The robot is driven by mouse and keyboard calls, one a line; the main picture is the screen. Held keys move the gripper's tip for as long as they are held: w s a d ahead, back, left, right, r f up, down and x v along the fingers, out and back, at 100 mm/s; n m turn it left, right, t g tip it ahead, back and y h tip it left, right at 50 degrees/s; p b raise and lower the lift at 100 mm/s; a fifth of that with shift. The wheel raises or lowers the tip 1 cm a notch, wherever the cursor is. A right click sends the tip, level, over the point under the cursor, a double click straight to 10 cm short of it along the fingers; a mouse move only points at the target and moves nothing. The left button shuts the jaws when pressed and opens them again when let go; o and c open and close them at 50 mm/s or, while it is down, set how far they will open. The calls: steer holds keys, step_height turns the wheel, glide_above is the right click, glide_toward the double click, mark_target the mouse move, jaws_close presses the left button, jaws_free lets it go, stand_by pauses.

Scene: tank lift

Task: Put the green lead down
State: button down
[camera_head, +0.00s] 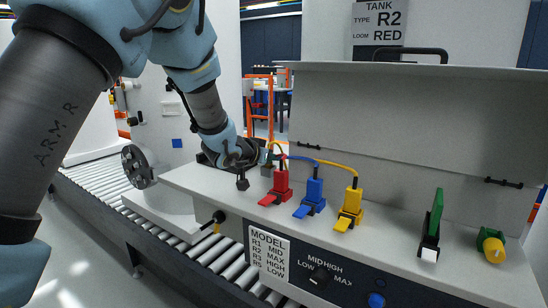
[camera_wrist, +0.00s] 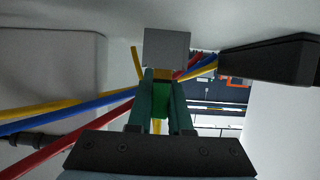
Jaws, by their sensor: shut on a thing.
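My gripper (camera_head: 262,156) is at the far left end of the grey panel, beside the leads; in the head view its fingers are small and partly hidden. In the wrist view my gripper (camera_wrist: 161,92) is shut on the green lead (camera_wrist: 160,106), whose green body shows between the fingers. A grey block (camera_wrist: 166,48) is just beyond the fingertips; I cannot tell whether it touches the lead. The green lever (camera_head: 433,218) at the right of the panel stands upright on a black base with a white tip.
Red (camera_head: 280,184), blue (camera_head: 314,190) and yellow (camera_head: 353,202) levers with cables stand along the panel. The open lid (camera_head: 400,115) stands behind. A roller conveyor (camera_head: 100,195) runs at left. Coloured cables (camera_wrist: 70,108) cross beside my fingers.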

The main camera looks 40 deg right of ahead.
steer(key=shift+f, duration=0.15)
steer(key=c, duration=1.3)
jaws_free()
steer(key=shift+f, duration=0.1)
steer(key=o, duration=0.5)
steer(key=shift+c, duration=0.2)
steer(key=shift+r, duration=0.3)
steer(key=b+v, duration=0.2)
steer(key=v, duration=1)
